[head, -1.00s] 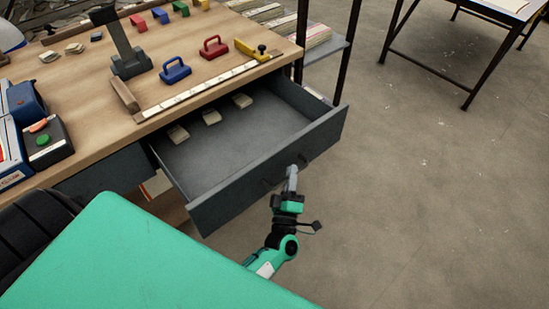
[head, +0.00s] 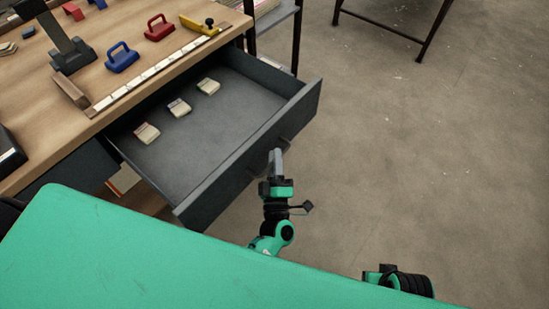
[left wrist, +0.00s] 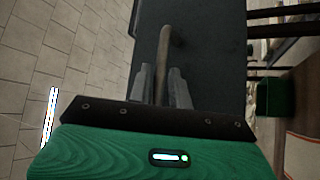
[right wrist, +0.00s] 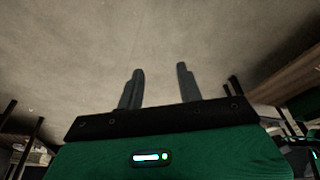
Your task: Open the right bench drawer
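The grey bench drawer (head: 235,178) at the right end of the wooden bench is pulled well out, its inside showing. Its front has a bar handle, which shows in the left wrist view (left wrist: 164,42). My left gripper (head: 277,158) is at the front of the drawer. In the left wrist view its fingers (left wrist: 162,82) are drawn in on both sides of the handle; finger contact is hard to see. My right gripper (right wrist: 158,80) is open and empty, over bare floor in the right wrist view.
Several small packets (head: 179,108) lie in the drawer. The bench top (head: 50,110) holds a blue-handled block (head: 122,60), a red one (head: 159,30) and a ruler strip (head: 160,68). A dark-legged table (head: 425,40) stands behind. Floor (head: 430,160) right of the drawer is clear.

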